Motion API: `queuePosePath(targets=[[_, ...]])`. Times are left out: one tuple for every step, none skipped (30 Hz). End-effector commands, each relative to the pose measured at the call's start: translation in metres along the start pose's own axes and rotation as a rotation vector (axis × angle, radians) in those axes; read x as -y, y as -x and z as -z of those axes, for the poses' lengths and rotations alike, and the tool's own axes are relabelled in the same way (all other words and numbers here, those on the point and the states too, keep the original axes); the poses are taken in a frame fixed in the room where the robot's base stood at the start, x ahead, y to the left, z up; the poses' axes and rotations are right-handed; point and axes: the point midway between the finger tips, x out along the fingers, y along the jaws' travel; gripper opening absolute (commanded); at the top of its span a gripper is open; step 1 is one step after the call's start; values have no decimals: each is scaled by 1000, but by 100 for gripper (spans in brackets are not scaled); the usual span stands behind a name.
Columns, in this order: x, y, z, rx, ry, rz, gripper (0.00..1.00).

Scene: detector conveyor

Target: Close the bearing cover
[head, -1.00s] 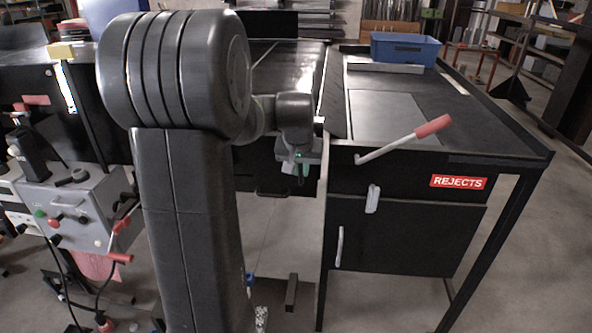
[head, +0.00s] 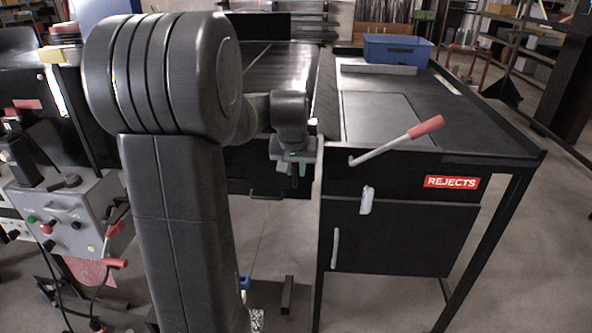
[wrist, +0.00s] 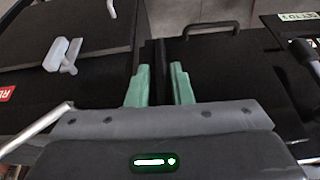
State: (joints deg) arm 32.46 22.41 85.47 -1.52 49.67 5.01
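My gripper (head: 296,171) hangs in front of the conveyor's front, left of the rejects cabinet. In the wrist view its two green fingers (wrist: 160,86) stand apart with nothing between them. Beyond them is a black panel (wrist: 225,70) with a dark bar handle (wrist: 209,28). This handle shows low under the conveyor in the head view (head: 266,196), partly beside my arm. The panel may be the bearing cover; no label confirms it. I cannot tell whether it is open or closed. The fingers appear apart from the handle.
The rejects cabinet (head: 395,238) stands right of my gripper. It has a white latch (head: 367,200) and a red-gripped lever (head: 400,141) sticking out in front. A blue bin (head: 398,49) sits on its top. A grey control box (head: 72,215) stands at the left. Floor shows below the conveyor.

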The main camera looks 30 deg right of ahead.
Motion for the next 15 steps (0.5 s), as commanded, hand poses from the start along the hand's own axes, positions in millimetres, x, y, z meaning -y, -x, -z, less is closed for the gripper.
queuePosePath(targets=[[0, 8, 1, -6, 0, 1, 20], [0, 14, 1, -6, 0, 1, 20], [0, 22, 1, -8, 0, 1, 20], [0, 29, 1, -7, 0, 1, 20], [0, 36, 1, -8, 0, 1, 20], [0, 46, 1, -8, 0, 1, 20], [0, 53, 1, -7, 0, 1, 20], [0, 60, 1, -9, 0, 1, 20], [0, 69, 1, -7, -1, 1, 20], [0, 76, 1, -7, -1, 1, 20], [0, 82, 1, -8, -1, 1, 20], [0, 90, 1, -6, -1, 1, 20], [0, 96, 1, -7, -1, 1, 20], [0, 101, 1, -6, -1, 1, 20], [0, 107, 1, -6, -1, 1, 20]])
